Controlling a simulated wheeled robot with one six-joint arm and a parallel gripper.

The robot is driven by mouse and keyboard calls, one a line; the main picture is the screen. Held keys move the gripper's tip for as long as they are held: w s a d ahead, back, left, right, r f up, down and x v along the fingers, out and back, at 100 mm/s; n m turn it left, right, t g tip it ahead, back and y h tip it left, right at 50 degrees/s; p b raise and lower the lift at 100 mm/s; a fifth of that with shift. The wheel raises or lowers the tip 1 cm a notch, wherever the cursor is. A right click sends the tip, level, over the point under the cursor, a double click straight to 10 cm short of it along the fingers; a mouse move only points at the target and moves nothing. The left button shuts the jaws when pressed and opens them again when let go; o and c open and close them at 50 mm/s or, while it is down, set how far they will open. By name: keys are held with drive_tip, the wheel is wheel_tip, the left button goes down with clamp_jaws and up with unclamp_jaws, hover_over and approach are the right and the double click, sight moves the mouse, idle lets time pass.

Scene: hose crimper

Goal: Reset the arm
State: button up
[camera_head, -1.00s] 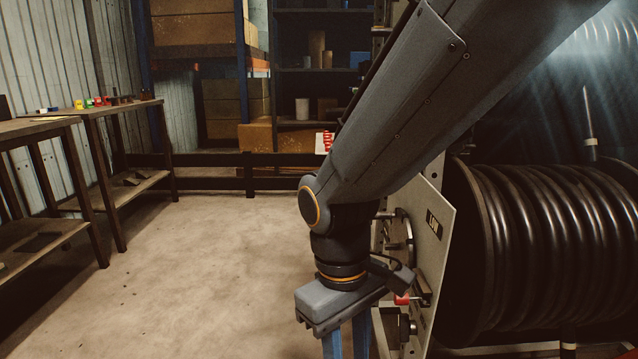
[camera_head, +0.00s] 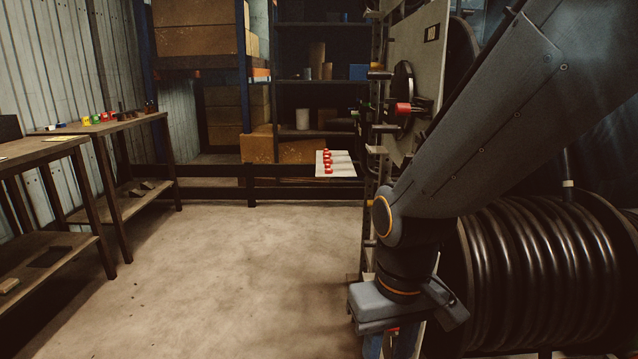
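My gripper (camera_head: 392,345) points down at the lower right of the head view, in front of the machine frame beside the hose reel. Its body shows, with blue finger parts below it cut off by the lower picture edge. The fingertips are out of sight, so I cannot tell whether it is open or shut, or whether it holds anything. My arm is bent, reaching down from the upper right corner.
A hose reel (camera_head: 540,262) stands close on the right, partly behind my arm. A pale panel (camera_head: 419,60) with a red part (camera_head: 403,109) is behind. A small shelf (camera_head: 345,168) carries red pieces. Workbenches (camera_head: 125,124) line the left. The middle floor is clear.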

drive_tip(key=s+d+r+m+p, duration=0.1)
drive_tip(key=d+r+m+p, duration=0.1)
drive_tip(key=d+r+p, duration=0.7)
drive_tip(key=r+p, duration=0.1)
drive_tip(key=p, duration=0.2)
drive_tip(key=shift+s+r+m, duration=0.3)
drive_tip(key=shift+r+m, duration=0.05)
drive_tip(key=shift+m, duration=0.05)
drive_tip(key=shift+d, duration=0.15)
